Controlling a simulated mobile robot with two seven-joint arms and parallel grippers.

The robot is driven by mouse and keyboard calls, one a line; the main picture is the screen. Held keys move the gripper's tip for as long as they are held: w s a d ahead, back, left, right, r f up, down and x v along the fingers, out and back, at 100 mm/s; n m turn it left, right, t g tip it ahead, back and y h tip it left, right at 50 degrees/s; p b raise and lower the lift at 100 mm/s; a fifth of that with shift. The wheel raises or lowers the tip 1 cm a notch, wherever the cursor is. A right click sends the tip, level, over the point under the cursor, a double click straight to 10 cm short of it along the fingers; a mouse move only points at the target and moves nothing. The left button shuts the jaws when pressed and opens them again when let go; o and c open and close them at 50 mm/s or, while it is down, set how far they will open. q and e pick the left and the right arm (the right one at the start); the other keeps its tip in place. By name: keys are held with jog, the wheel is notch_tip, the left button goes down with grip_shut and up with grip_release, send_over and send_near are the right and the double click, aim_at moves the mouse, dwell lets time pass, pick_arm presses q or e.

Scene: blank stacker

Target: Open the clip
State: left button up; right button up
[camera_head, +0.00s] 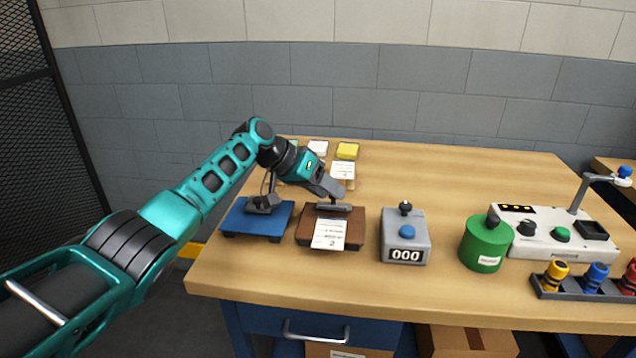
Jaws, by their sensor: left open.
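A brown clipboard-like block (352,238) stands on the table with a dark bar clip (333,207) along its back edge and a white printed sheet (329,234) on its front. Left of it is a blue block (246,222) with a dark clip (263,204) at its back right. My left gripper (331,189) reaches in from the left, pointing down and right, just above the brown block's bar clip. It is open; whether it touches the clip I cannot tell. The arm hides part of the table behind. My right gripper is not in view.
A grey counter (404,240) reading 000 stands right of the brown block. Further right are a green canister (486,245), a white control panel (560,235) and a rack (585,289) of coloured pieces. Paper and yellow pads (347,151) lie behind. The table's back right is clear.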

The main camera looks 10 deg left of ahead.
pick_arm(q)
jog(key=v, duration=1.3)
jog(key=shift+p, duration=0.35)
